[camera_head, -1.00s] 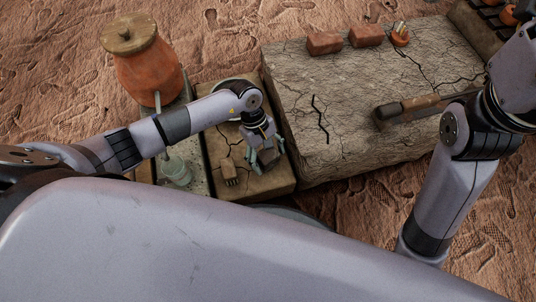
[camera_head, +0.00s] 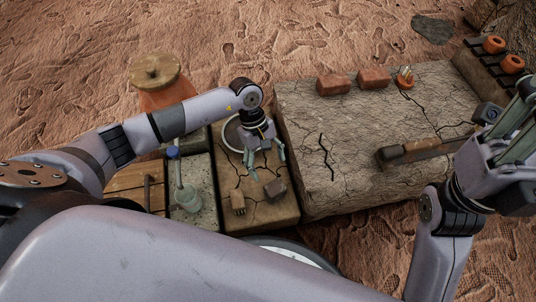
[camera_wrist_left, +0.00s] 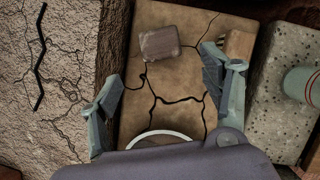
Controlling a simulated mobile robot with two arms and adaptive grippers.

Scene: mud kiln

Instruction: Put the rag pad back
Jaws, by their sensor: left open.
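The rag pad, seemingly the small grey-brown block (camera_head: 275,189), lies on the cracked tan slab (camera_head: 257,215) near its front right part. It also shows in the left wrist view (camera_wrist_left: 160,43), flat on the slab. My left gripper (camera_head: 266,164) is open and empty above the slab, its fingers spread and apart from the pad. In the left wrist view the fingertips (camera_wrist_left: 160,78) stand either side of bare slab, with the pad beyond them. My right gripper (camera_head: 515,125) is at the right edge, partly cut off; its jaw state is unclear.
A small brush-like block (camera_head: 238,202) lies left of the pad. The large stone block (camera_head: 330,165) carries bricks (camera_head: 373,78) and a hammer (camera_head: 425,150).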

